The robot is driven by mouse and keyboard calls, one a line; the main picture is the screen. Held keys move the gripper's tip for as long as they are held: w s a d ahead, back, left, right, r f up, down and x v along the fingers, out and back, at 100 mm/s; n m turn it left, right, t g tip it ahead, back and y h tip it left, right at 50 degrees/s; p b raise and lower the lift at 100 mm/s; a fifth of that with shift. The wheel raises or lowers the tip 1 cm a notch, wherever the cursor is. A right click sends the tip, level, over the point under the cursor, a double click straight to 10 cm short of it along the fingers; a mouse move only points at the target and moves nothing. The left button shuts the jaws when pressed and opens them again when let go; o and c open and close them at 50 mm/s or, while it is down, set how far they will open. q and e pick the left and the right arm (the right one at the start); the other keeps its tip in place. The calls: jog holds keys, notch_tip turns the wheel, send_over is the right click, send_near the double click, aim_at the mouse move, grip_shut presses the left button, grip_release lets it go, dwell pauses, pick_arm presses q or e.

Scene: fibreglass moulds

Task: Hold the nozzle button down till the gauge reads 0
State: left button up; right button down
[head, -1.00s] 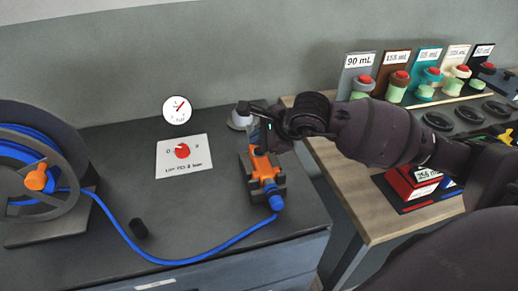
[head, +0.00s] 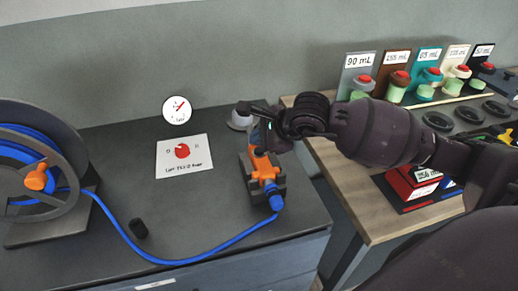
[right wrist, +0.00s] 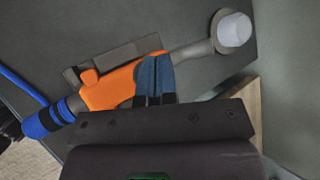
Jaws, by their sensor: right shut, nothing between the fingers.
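The orange nozzle (head: 262,166) sits in a dark holder on the grey bench, with a blue hose fitting (head: 276,201) at its near end. My right gripper (head: 256,136) is over the nozzle's upper part. In the right wrist view the blue fingertips (right wrist: 154,70) are together against or just over the orange nozzle body (right wrist: 108,90), with nothing between them. The nozzle button is hidden, so contact with it cannot be told. The round white gauge (head: 176,110) stands behind; its red needle points up and right, and its numbers are too small to read. My left gripper is not in view.
A white panel with a red knob (head: 183,151) lies left of the nozzle. A hose reel (head: 35,180) stands at far left, and its blue hose (head: 170,261) crosses the bench. A wooden table (head: 335,175) with several labelled containers is at right.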

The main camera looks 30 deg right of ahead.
jog(key=shift+f, duration=0.1)
jog(key=shift+f, duration=0.35)
jog(key=shift+f+b, duration=0.4)
jog(key=shift+b, duration=0.05)
dwell(4.2)
jog(key=shift+r, duration=0.1)
dwell(2.0)
jog(key=shift+r+p, duration=0.4)
jog(key=shift+r, duration=0.4)
